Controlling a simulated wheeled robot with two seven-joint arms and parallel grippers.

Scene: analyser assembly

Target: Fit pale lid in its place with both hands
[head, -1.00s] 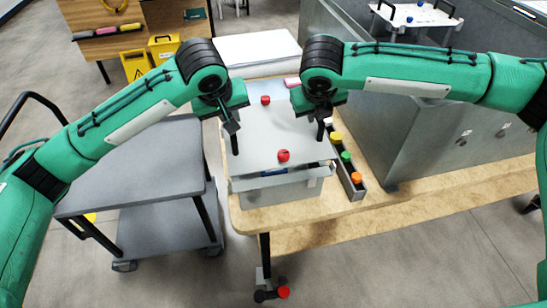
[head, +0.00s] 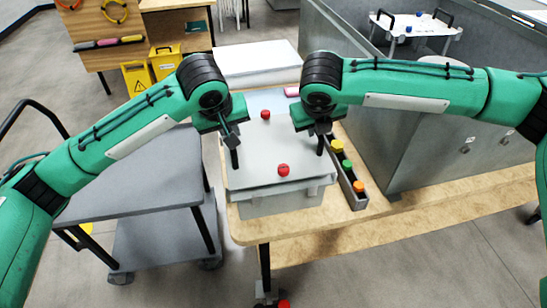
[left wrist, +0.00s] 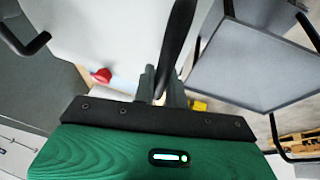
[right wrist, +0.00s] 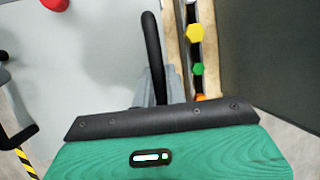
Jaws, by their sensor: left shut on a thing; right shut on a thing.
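The pale lid (head: 262,148) is a flat plate with two red knobs (head: 283,169) and a black handle at each side. It lies level over the grey box (head: 285,203), its front edge at the box's front rim. I cannot tell whether it is fully seated. My left gripper (head: 231,131) is shut on the left black handle (left wrist: 179,38). My right gripper (head: 321,127) is shut on the right black handle (right wrist: 152,42). The lid hides the inside of the box.
A narrow grey tray (head: 359,200) with yellow, green and orange caps stands close to the box's right side. A grey cart (head: 135,185) is at the left. A tall grey metal cabinet (head: 425,150) stands at the right. A white slab (head: 255,58) is behind the box.

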